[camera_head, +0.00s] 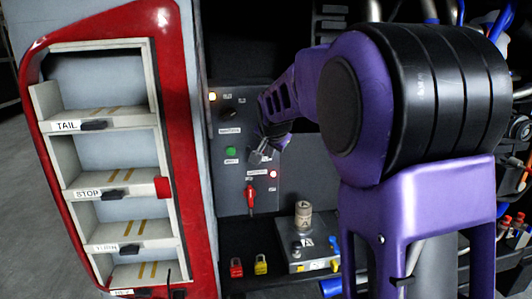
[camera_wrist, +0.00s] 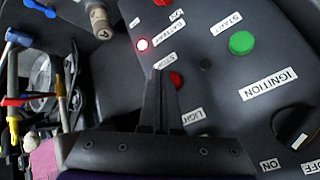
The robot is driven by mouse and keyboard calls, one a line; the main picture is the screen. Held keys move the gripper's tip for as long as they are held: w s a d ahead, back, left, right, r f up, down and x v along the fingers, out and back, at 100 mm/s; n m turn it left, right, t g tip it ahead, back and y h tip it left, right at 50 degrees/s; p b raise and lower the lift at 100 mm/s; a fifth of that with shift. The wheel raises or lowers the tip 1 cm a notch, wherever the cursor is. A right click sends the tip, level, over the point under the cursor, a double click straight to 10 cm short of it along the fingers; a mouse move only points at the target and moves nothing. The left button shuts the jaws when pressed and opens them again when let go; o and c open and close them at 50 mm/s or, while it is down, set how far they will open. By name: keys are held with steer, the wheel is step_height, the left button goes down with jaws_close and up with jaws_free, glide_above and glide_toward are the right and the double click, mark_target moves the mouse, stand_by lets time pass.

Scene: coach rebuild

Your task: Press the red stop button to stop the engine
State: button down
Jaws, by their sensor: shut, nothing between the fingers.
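The red stop button (camera_wrist: 177,80) shows in the wrist view just right of my fingertips, partly covered by them, with a partly hidden label (camera_wrist: 163,61) beside it. My gripper (camera_wrist: 161,72) is shut and empty, its fingers pointing at the control panel (camera_wrist: 215,85). In the head view my gripper (camera_head: 260,157) is close in front of the panel (camera_head: 228,187), right of the green start button (camera_head: 231,153). The stop button is hidden there behind my gripper. I cannot tell whether my fingertips touch the button.
A lit battery lamp (camera_wrist: 142,44), the start button (camera_wrist: 242,42) and the ignition knob (camera_wrist: 292,124) are close by. A red-handled switch (camera_head: 250,198) is lower on the panel. Red (camera_head: 236,267) and yellow (camera_head: 260,264) padlocks stand below. A red-framed shelf (camera_head: 190,120) is at left.

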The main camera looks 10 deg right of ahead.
steer(key=shift+s, duration=0.1)
steer(key=s+b, duration=0.3)
steer(key=s, duration=0.1)
steer(key=shift+s, duration=0.4)
steer(key=shift+r, duration=0.1)
stand_by(0.6)
